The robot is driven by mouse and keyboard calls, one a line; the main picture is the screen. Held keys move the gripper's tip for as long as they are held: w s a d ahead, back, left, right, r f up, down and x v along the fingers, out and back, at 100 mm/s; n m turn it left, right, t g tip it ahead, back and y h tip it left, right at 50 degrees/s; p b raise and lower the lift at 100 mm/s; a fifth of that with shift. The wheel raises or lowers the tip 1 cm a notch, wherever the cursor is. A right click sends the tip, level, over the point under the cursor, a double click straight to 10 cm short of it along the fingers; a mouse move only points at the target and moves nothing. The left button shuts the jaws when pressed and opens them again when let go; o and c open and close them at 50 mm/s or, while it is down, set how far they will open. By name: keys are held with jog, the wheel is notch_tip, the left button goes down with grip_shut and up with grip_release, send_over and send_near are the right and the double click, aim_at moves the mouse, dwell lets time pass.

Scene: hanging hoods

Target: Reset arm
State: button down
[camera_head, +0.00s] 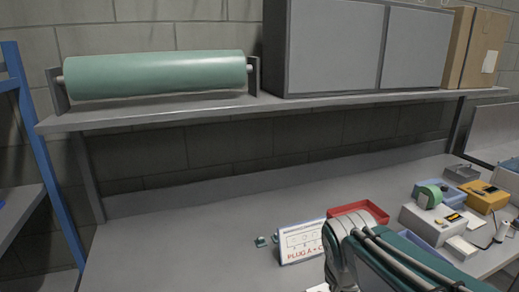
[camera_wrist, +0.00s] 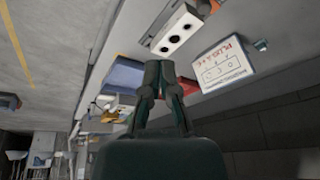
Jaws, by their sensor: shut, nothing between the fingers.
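My gripper (camera_wrist: 160,70) shows in the wrist view with its two dark fingers together and nothing between them. It points toward a white block with dark round holes (camera_wrist: 178,36), with no clear contact visible. A white sign card (camera_wrist: 226,66) with red lettering stands to the right of the fingers in that view. In the head view my arm rises at the lower right, and I cannot make out the fingers there. The same sign card (camera_head: 301,242) stands on the bench just left of my arm.
A red tray (camera_head: 358,211) lies behind my arm on the bench (camera_head: 180,240). A tape dispenser (camera_head: 431,222), a yellow box (camera_head: 484,198) and small devices crowd the right side. An overhead shelf (camera_head: 200,112) holds a green roll (camera_head: 155,75) and a grey cabinet (camera_head: 335,45). The left bench is clear.

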jog(key=s+r+n+t+y, duration=0.1)
jog(key=s+n+t, duration=0.1)
jog(key=s+n, duration=0.4)
jog(key=shift+s+a+r+n+y, duration=0.15)
jog(key=shift+s+a+n+y, duration=0.2)
jog(key=shift+s, duration=1.8)
